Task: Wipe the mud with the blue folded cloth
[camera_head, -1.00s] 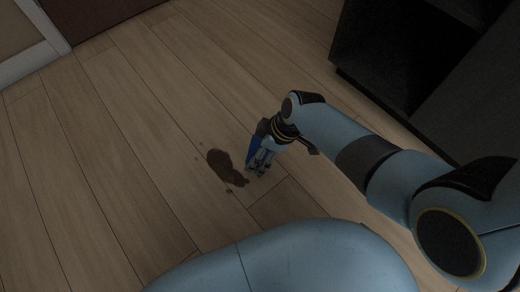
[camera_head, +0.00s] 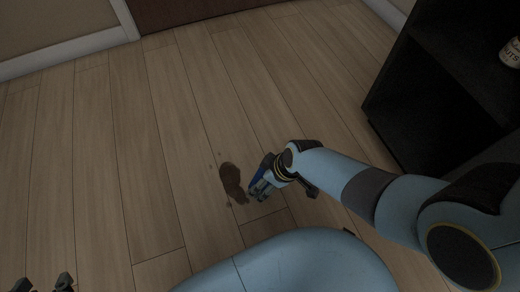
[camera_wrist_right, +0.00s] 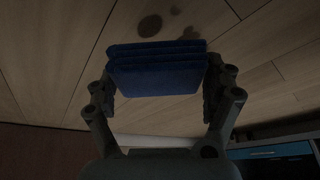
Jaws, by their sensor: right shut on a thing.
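The mud (camera_head: 231,181) is a brown smear with small spots around it on the wooden floor, in the middle of the head view. My right gripper (camera_head: 257,191) is just right of the mud, low over the floor, shut on the blue folded cloth (camera_wrist_right: 157,72). In the right wrist view the cloth lies between both fingers, with dark mud spots (camera_wrist_right: 150,25) on the floor beyond it. In the head view only a blue edge of the cloth shows; I cannot tell whether it touches the floor. My left gripper (camera_head: 46,284) shows only its fingertips at the bottom left, apart and empty.
A dark open cabinet (camera_head: 425,85) stands at the right, with a white labelled container (camera_head: 511,53) on it. A wall with a pale skirting board (camera_head: 70,52) and a brown door (camera_head: 190,12) are at the back. The floor left of the mud is clear.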

